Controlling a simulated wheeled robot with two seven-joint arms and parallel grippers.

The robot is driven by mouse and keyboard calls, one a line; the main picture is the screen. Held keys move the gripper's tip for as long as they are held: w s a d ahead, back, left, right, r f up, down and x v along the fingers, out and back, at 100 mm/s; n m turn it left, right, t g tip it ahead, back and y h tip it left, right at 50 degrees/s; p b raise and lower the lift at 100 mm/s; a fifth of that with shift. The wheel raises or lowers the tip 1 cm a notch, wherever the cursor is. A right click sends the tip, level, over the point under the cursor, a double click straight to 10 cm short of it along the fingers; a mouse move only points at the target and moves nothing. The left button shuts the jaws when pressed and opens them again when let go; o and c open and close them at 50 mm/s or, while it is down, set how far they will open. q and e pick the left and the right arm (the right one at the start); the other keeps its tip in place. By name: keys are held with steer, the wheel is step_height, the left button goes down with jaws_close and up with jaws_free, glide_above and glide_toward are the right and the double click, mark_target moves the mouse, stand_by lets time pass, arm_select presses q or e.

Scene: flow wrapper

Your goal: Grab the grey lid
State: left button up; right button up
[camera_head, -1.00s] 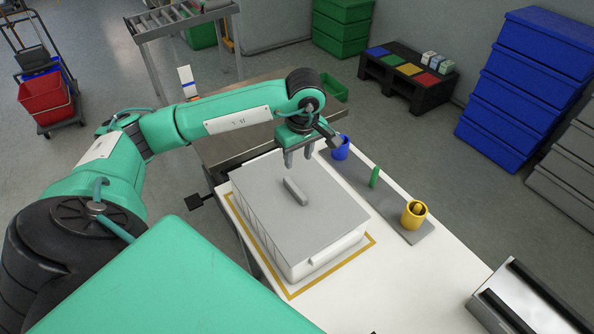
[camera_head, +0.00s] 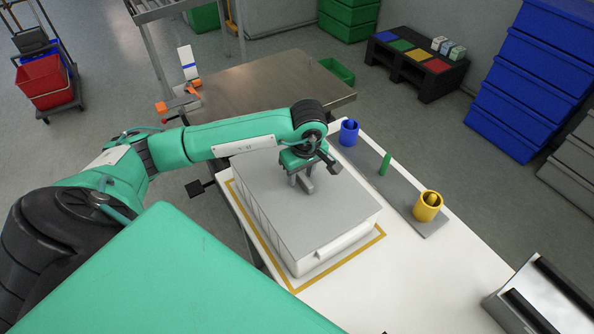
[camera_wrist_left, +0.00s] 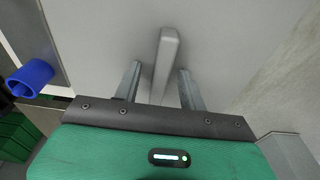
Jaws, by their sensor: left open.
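The grey lid (camera_head: 330,213) lies flat on a white box (camera_head: 335,252) on the white table, inside a yellow outline. A raised bar handle (camera_head: 306,185) stands in the middle of the lid. My left gripper (camera_head: 301,184) is over the handle, pointing down. In the left wrist view the handle (camera_wrist_left: 167,55) runs between the two open fingers of the gripper (camera_wrist_left: 160,85), with a gap on each side. The far end of the handle reaches past the fingertips. My right gripper is not in view.
A grey strip holds a blue cup (camera_head: 348,133), a green peg (camera_head: 385,164) and a yellow cup (camera_head: 427,206), to the right of the box. The blue cup also shows in the left wrist view (camera_wrist_left: 30,78). A metal machine (camera_head: 545,295) stands front right. The table's front is clear.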

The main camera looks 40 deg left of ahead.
arm_select(q)
steer(key=shift+a+f, duration=0.1)
steer(key=shift+f, duration=0.1)
steer(key=shift+r, duration=0.1)
steer(key=shift+s+r, duration=0.1)
steer(key=shift+s, duration=0.05)
steer(key=c, duration=0.5)
jaws_close()
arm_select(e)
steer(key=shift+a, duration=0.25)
arm_select(q)
steer(key=shift+r, duration=0.1)
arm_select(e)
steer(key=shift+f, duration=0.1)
arm_select(q)
step_height(320, 180, up, 10)
steer(key=b, duration=0.2)
step_height(320, 180, up, 4)
glide_above(302, 174)
steer(key=shift+s+r, duration=0.2)
steer(key=shift+r, duration=2.6)
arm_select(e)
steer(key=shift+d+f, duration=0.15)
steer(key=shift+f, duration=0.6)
